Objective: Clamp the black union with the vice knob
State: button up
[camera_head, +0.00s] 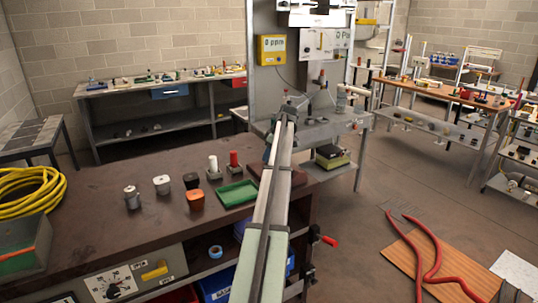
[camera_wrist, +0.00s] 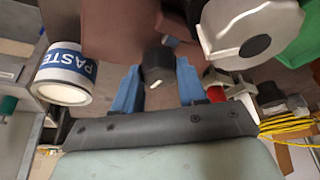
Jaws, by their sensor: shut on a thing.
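My gripper (camera_wrist: 158,82) has two blue fingers, closed on the sides of a dark, round-ended piece (camera_wrist: 158,62) with a white mark. I cannot tell for sure whether this piece is the vice knob or the black union. A silver round part with a dark centre (camera_wrist: 250,35) is just above and right of the fingers in the wrist view, apart from them. In the head view my arm hides most of the gripper and the vice area. A small black piece (camera_head: 191,180) stands on the bench there; I cannot tell if it is the union.
A can marked PASTE (camera_wrist: 65,75) stands close left of the fingers in the wrist view. In the head view the brown bench (camera_head: 100,215) holds a green tray (camera_head: 238,193), an orange-topped piece (camera_head: 196,200), grey cylinders (camera_head: 132,198) and a yellow hose coil (camera_head: 30,190).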

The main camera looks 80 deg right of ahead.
jog(key=m, duration=0.1)
jog(key=m+h, duration=0.1)
jog(key=m, duration=0.2)
jog(key=shift+a+g+h, duration=0.25)
jog(key=shift+g+h, duration=0.05)
jog(key=m, duration=0.3)
jog(key=m+g+h, duration=0.1)
jog(key=m, duration=0.1)
jog(key=shift+w+m+h, duration=0.15)
jog(key=shift+m+h, duration=0.15)
jog(key=shift+m, duration=0.1)
jog(key=m+g, duration=0.1)
jog(key=m, duration=0.1)
jog(key=m+g, duration=0.1)
jog(key=m, duration=0.1)
jog(key=shift+w+m+h, duration=0.1)
jog(key=shift+m+h, duration=0.2)
jog(key=m+g, duration=0.1)
jog(key=m, duration=0.3)
jog(key=shift+w+m+g, duration=0.1)
jog(key=shift+m+g, duration=0.2)
jog(key=shift+g, duration=0.1)
jog(key=shift+a, duration=0.1)
jog(key=o, duration=1.1)
jog(key=shift+c, duration=0.2)
jog(key=shift+r, duration=0.1)
